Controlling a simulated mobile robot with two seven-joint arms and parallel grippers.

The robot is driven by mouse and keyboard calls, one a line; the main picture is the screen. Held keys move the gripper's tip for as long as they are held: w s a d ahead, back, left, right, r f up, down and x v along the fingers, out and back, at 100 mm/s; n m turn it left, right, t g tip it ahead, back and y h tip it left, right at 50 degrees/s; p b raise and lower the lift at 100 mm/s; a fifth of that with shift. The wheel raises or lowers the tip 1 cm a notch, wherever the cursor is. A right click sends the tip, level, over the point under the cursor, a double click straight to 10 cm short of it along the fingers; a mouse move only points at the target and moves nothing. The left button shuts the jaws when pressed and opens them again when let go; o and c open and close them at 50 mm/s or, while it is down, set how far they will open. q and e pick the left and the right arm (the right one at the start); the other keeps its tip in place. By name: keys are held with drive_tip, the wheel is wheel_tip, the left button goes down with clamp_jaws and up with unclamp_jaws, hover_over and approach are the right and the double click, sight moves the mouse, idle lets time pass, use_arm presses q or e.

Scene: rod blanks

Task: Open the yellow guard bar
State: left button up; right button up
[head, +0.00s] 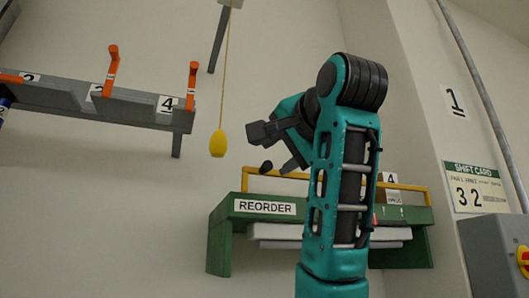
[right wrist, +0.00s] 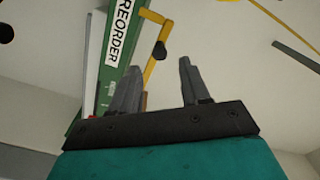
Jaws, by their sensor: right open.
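The yellow guard bar (head: 405,187) runs along the top front of the green REORDER shelf in the head view, partly hidden behind my right arm. A small dark knob (head: 266,167) shows at its left part. My right gripper (head: 272,148) is open and empty, and in the head view it overlaps the area just above the bar's left part. In the right wrist view the guard bar (right wrist: 151,72) and its dark knob (right wrist: 159,50) show beyond the fingers (right wrist: 158,82), near the left finger. Contact cannot be made out. My left gripper is not in view.
The green shelf (head: 222,240) holds white sheets or boards. A yellow pull bulb (head: 218,144) hangs on a cord left of my gripper. A grey rack (head: 75,97) with orange hooks is at the left. A grey box (head: 490,255) stands at the right.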

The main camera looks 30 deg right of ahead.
sight(269, 165)
drive_tip(key=p+x, duration=0.1)
drive_tip(key=x, duration=0.6)
drive_tip(key=shift+w, duration=0.35)
drive_tip(key=shift+w+d+p, duration=0.2)
drive_tip(key=shift+w+p, duration=0.15)
drive_tip(key=shift+w, duration=0.2)
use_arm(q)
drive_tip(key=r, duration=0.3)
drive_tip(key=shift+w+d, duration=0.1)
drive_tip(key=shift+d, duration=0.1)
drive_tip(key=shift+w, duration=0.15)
use_arm(e)
drive_tip(key=shift+c, duration=0.4)
drive_tip(key=c, duration=0.6)
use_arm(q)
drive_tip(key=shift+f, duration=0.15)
use_arm(e)
drive_tip(key=shift+f, duration=0.1)
